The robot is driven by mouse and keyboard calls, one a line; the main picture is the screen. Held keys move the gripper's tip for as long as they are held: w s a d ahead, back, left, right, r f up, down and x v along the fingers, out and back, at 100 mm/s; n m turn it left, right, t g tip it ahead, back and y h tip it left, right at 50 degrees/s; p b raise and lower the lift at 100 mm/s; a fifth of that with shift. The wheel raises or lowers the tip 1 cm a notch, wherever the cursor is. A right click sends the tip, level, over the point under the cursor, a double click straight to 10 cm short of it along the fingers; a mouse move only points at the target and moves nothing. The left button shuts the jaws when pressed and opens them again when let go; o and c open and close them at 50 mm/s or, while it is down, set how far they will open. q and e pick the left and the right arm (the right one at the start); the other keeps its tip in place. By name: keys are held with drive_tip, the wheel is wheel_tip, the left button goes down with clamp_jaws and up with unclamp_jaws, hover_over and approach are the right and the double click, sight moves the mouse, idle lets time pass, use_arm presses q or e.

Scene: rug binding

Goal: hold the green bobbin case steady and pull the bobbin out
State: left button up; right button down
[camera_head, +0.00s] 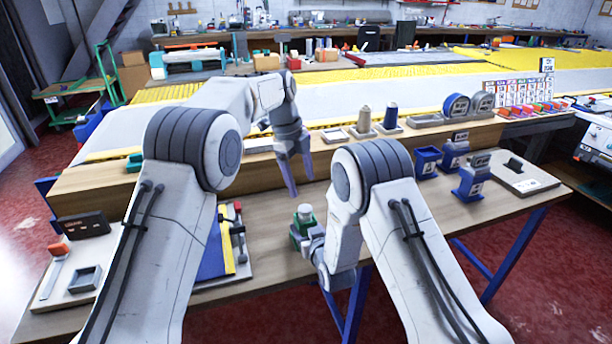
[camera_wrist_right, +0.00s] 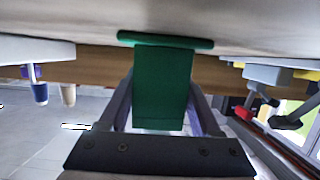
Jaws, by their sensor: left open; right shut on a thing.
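The green bobbin case (camera_head: 298,230) stands upright on the wooden table, and a pale grey bobbin (camera_head: 304,210) shows at its top. My right gripper (camera_head: 307,238) is shut on the case from the near side. In the right wrist view the green case (camera_wrist_right: 163,92) sits between my two fingers, with its wide flange against the pale surface; the bobbin is not visible there. My left gripper (camera_head: 299,184) is open and empty, above and behind the case, its fingers pointing down.
Blue bins (camera_head: 427,160) and a grey plate (camera_head: 517,172) stand on the right. A tray with a blue mat (camera_head: 214,254) and a yellow strip lies left of the case. Spools (camera_head: 364,120) stand on the raised shelf behind.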

sight(306, 209)
use_arm(q)
drive_tip(key=f+m, duration=0.1)
drive_tip(key=f, duration=0.2)
drive_tip(key=d+f+m+y, duration=0.1)
drive_tip(key=f+m, duration=0.1)
drive_tip(key=f, duration=0.2)
drive_tip(key=f+m+y, duration=0.1)
drive_tip(key=f, duration=0.2)
drive_tip(key=shift+w+d+f+m, duration=0.15)
drive_tip(key=shift+f+m, duration=0.05)
drive_tip(key=shift+m, duration=0.1)
drive_tip(key=c, duration=0.9)
drive_tip(key=o, duration=0.9)
drive_tip(key=shift+r, duration=0.1)
